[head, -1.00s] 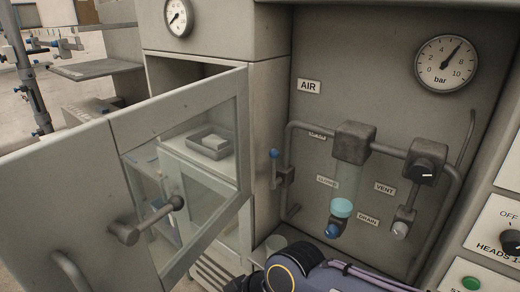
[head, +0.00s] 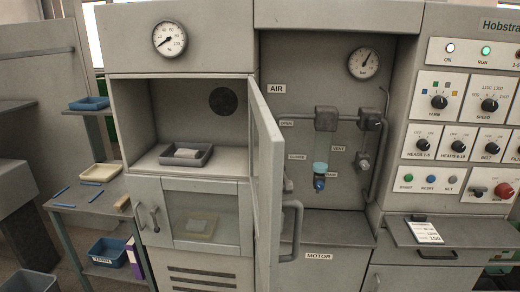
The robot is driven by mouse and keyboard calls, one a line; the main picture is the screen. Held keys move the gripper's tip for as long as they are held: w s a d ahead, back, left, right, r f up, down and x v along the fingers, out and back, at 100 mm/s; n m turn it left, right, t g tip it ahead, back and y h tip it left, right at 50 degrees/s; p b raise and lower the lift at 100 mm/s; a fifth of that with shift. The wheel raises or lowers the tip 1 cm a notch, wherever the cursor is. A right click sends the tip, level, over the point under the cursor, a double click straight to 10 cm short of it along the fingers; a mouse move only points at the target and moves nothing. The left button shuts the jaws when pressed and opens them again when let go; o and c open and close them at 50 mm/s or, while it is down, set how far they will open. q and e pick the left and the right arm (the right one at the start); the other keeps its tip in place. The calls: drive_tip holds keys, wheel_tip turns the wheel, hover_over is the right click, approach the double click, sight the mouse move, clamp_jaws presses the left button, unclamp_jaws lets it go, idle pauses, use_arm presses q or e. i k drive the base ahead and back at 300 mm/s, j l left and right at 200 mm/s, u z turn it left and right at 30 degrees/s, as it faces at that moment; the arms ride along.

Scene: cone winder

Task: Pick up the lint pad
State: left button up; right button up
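A small whitish pad (head: 186,153) lies in a shallow grey tray (head: 206,152) on the floor of the open upper cabinet compartment; it looks like the lint pad, though no label shows. The upper compartment's door (head: 266,165) stands open toward me, seen nearly edge-on. Neither of my grippers is in view.
The open door with its handle (head: 293,232) stands just right of the compartment. A side table (head: 75,195) at left bears blue sticks and a cream block. A blue bin (head: 107,251) is below it. Air piping and a control panel (head: 468,130) are at right.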

sight(181, 154)
drive_tip(key=i+j+z, duration=0.1)
drive_tip(key=j+z, duration=1.3)
drive_tip(key=j, duration=1)
drive_tip(key=i+j+u, duration=0.1)
drive_tip(key=u, duration=0.4)
drive_tip(key=i+j+u, duration=0.15)
drive_tip(key=u, duration=0.35)
drive_tip(key=i+u, duration=0.1)
drive_tip(key=u, duration=0.35)
drive_tip(key=i+u, duration=0.25)
drive_tip(key=u, duration=0.2)
drive_tip(key=i+l+u, duration=0.1)
drive_tip(key=i+u, duration=0.15)
drive_tip(key=u, duration=0.2)
